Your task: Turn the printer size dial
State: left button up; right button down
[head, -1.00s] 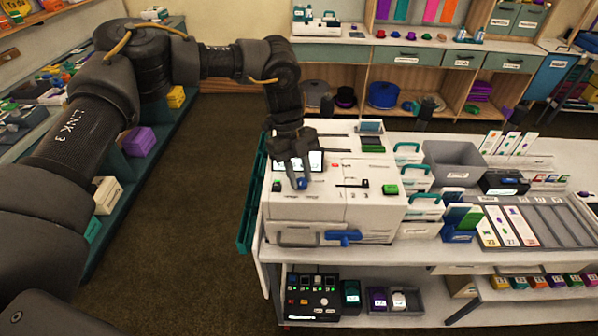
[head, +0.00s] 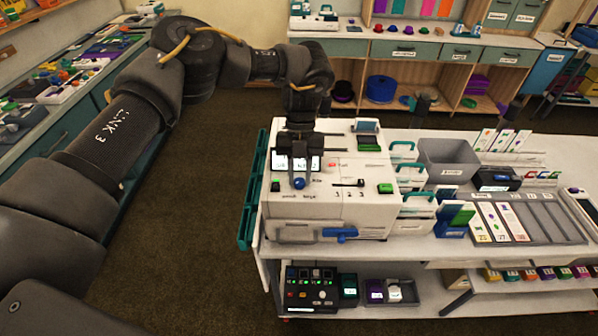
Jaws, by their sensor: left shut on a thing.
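The white printer (head: 330,222) stands at the left end of the table. A round blue dial (head: 299,184) sits on its sloping top panel, above small printed labels, one of which seems to read "large". My left gripper (head: 298,180) comes down from above with its two dark fingers around the blue dial and is shut on it. The fingers cover the dial's sides and part of a lit screen (head: 283,161) behind it. Any pointer mark on the dial is too small to read. My right gripper does not show.
A slider (head: 350,183), a green button (head: 385,188) and a red button (head: 332,165) lie near the dial. A blue handle (head: 341,234) is on the printer's front. White bins and a grey bin (head: 449,168) stand to the right. Open floor lies left.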

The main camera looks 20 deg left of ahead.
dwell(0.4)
pick_arm(q)
jog(key=o, duration=1)
jog(key=b+v, duration=0.1)
jog(key=v, duration=0.3)
jog(key=shift+w+r, duration=0.1)
jog(key=shift+w, duration=0.1)
jog(key=shift+p+v, duration=0.6)
jog(key=shift+v, duration=2.65)
jog(key=shift+s, duration=0.1)
